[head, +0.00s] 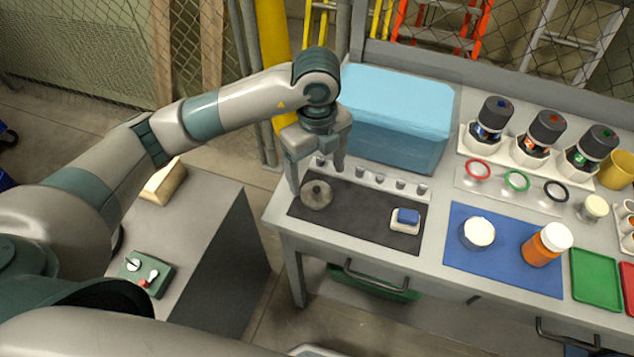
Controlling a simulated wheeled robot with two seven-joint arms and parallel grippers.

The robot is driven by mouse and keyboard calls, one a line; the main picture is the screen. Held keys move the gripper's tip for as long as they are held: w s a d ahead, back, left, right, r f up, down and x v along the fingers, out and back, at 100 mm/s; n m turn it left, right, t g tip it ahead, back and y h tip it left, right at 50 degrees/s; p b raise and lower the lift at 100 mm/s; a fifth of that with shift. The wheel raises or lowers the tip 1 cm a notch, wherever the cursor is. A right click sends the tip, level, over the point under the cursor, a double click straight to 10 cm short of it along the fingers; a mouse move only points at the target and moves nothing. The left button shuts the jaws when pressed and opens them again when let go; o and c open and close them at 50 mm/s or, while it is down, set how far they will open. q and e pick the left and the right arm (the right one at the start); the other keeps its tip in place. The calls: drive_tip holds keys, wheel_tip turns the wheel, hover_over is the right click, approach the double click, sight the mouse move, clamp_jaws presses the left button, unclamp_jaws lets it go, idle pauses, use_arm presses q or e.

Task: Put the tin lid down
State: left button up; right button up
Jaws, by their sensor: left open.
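The tin lid (316,195) is a round grey metal disc with a small knob in its middle. It lies on the black mat (358,222) near the mat's left end. My left gripper (318,179) is just above and behind the lid, pointing down. Its two fingers are spread apart, one at the lid's left and one at its right rear, and nothing is held between them. A round tin with a white top (478,233) stands on the blue mat (490,263). My right gripper is not in view.
A translucent blue tank (398,115) stands behind the black mat. A row of small grey pieces in a white strip (375,181) runs along the mat's back edge. A blue-and-white block (405,220) sits at its right.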

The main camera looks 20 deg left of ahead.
sight(317, 189)
use_arm(q)
wheel_tip(317, 189, up, 7)
drive_tip(key=shift+f+b, duration=0.2)
drive_tip(key=shift+b, duration=0.2)
drive_tip(key=shift+s+f, duration=0.1)
idle(0.7)
